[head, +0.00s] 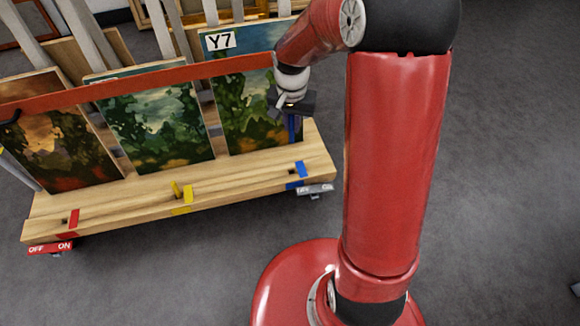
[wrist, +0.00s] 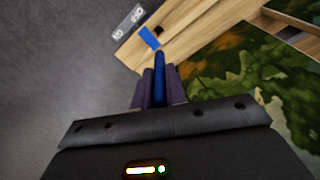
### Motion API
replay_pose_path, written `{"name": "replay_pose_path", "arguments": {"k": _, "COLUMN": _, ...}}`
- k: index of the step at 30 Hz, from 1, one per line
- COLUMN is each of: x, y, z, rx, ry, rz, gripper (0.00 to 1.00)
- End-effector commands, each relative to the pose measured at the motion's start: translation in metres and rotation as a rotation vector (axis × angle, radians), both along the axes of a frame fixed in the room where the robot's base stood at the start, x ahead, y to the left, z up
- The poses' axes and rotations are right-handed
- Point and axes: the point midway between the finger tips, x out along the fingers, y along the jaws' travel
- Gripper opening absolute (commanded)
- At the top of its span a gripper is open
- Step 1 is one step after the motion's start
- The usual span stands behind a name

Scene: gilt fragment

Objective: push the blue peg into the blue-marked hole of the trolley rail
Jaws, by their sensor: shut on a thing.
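My gripper (head: 290,108) is shut on the blue peg (head: 291,128), which hangs upright below the fingers. In the wrist view the peg (wrist: 158,68) sits between the two dark fingers (wrist: 159,92). The trolley rail (head: 130,209) is the pale wooden front plank. Its blue-marked hole (wrist: 160,30) shows as a dark square beside a blue stripe (wrist: 149,38), just beyond the peg's tip in the wrist view. Blue marks (head: 298,169) also show at the rail's right end in the head view. The peg's tip appears clear of the hole; its exact height is unclear.
Paintings (head: 155,125) stand behind, crossed by a red bar (head: 150,82). Grey (head: 315,190) and red (head: 50,248) OFF/ON plates stick out below. The floor in front is clear.

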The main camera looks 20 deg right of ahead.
Motion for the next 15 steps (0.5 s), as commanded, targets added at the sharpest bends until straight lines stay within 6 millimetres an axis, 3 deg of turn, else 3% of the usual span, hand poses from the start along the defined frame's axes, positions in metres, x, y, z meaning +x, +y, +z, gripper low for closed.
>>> {"name": "replay_pose_path", "arguments": {"k": 1, "x": -0.001, "y": 0.0, "z": -0.017, "rx": 0.001, "ry": 0.008, "rz": 0.001, "gripper": 0.0}}
{"name": "replay_pose_path", "arguments": {"k": 9, "x": -0.001, "y": 0.0, "z": -0.092, "rx": 0.0, "ry": 0.007, "rz": 0.003, "gripper": 0.0}}
{"name": "replay_pose_path", "arguments": {"k": 15, "x": -0.001, "y": 0.0, "z": -0.13, "rx": 0.001, "ry": 0.004, "rz": 0.001, "gripper": 0.0}}
